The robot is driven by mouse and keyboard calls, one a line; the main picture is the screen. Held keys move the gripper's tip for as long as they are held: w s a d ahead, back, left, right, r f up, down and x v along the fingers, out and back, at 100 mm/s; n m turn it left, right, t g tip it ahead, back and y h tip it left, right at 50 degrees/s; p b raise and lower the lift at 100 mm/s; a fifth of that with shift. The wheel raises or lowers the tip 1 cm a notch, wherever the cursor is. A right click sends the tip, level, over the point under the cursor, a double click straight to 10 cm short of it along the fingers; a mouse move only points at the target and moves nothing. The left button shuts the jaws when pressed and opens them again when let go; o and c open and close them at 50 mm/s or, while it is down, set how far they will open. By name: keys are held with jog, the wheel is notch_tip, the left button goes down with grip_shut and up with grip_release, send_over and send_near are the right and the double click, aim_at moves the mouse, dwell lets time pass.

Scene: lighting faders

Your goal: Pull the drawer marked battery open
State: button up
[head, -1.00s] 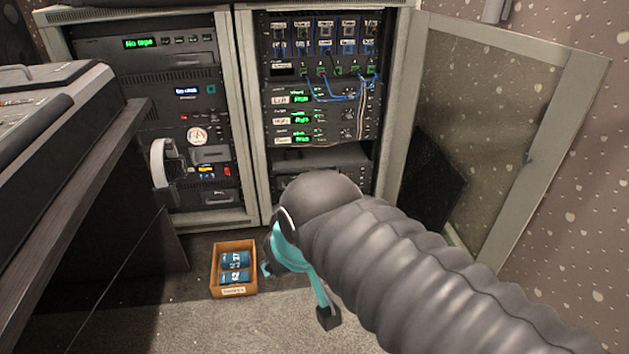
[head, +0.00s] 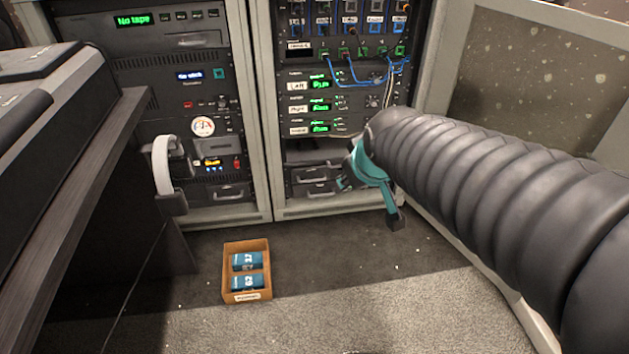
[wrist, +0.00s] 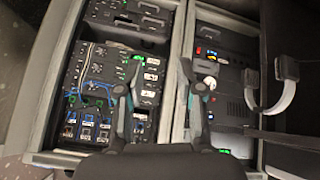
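No label reading battery is legible, so I cannot tell which drawer is so marked. In the head view, two dark drawers with handles, an upper one (head: 312,173) and a lower one (head: 312,190), sit low in the right rack. Another dark drawer (head: 228,191) is at the bottom of the left rack. My gripper (head: 368,203), with teal fingers, is in front of and right of the right rack's drawers, apart from them. In the wrist view, my gripper (wrist: 161,75) has its fingers apart with nothing between them, and the racks appear upside down.
An open wooden box (head: 233,293) with two blue cylinders stands on the floor. A dark desk (head: 95,180) is at left with a grey curved headset-like object (head: 165,175). The open rack door (head: 535,90) is at right.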

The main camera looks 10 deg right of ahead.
aim_at(313, 180)
jog(key=w+f+n+t+b, duration=0.1)
jog(key=w+f+n+b, duration=0.15)
jog(key=w+f, duration=0.55)
jog(key=w+f+n+t+b, duration=0.1)
jog(key=w+f+n+t, duration=0.2)
jog(key=w, duration=0.8)
jog(key=w+f+n+b, duration=0.1)
jog(key=w+f+n, duration=0.1)
jog(key=w+f, duration=0.6)
jog(key=w+f+n+t+b, duration=0.2)
jog(key=w+f+n, duration=0.3)
jog(key=f, duration=0.7)
jog(key=w+f+n+t+b, duration=0.2)
jog(key=w+f, duration=0.5)
jog(key=f, duration=0.5)
jog(key=b+x, duration=0.1)
jog(key=x, duration=1.2)
jog(key=shift+d+b, duration=0.15)
jog(key=shift+b, duration=0.2)
grip_shut()
